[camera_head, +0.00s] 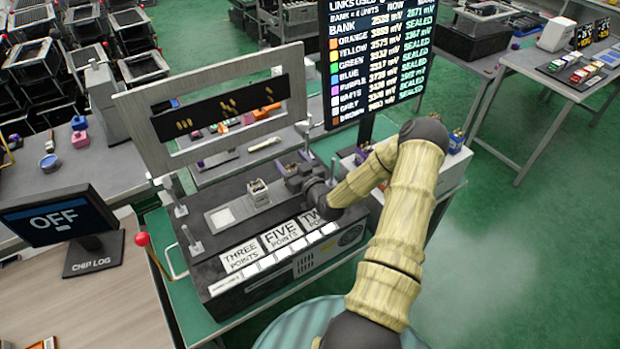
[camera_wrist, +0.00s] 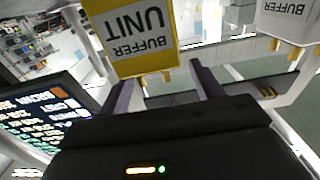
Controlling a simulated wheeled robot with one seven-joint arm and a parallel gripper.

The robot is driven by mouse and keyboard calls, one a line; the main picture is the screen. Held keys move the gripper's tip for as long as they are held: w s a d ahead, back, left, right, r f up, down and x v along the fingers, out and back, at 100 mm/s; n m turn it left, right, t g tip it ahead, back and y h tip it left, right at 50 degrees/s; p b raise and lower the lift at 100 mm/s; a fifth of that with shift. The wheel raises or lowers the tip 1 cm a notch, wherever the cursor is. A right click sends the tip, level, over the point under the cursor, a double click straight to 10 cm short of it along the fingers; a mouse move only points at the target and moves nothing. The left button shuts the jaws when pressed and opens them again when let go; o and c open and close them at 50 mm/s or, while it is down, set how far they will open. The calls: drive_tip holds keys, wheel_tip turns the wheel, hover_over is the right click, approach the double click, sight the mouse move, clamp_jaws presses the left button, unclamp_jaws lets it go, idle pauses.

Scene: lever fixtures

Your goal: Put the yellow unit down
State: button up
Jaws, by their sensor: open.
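The yellow unit (camera_wrist: 133,38), labelled BUFFER UNIT, shows upside down at the top of the wrist view, just beyond my fingertips. My gripper (camera_wrist: 162,76) is open, its two dark purple fingers on either side of the unit's near end. I cannot tell whether they touch it. In the head view my gripper (camera_head: 298,178) is low over the dark fixture box (camera_head: 240,265), toward its back right. I cannot make out the yellow unit there; my gripper and arm may hide it.
A pale unit (camera_head: 258,193) stands on the box, left of my gripper. A grey upright frame (camera_head: 170,165) rises behind. A tall readout board (camera_head: 375,60) stands behind right. A red-knobbed lever (camera_head: 142,239) is at the left, by the OFF display (camera_head: 55,222). Another buffer unit (camera_wrist: 287,22) is upper right in the wrist view.

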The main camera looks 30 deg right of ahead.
drive_tip(key=s+b, duration=0.1)
drive_tip(key=s, duration=0.2)
drive_tip(key=s+b, duration=0.1)
drive_tip(key=s, duration=0.3)
drive_tip(key=s+b, duration=0.1)
drive_tip(key=s, duration=0.2)
drive_tip(key=shift+s+d, duration=0.3)
drive_tip(key=shift+s+r, duration=0.15)
drive_tip(key=shift+s, duration=0.15)
drive_tip(key=shift+a, duration=0.1)
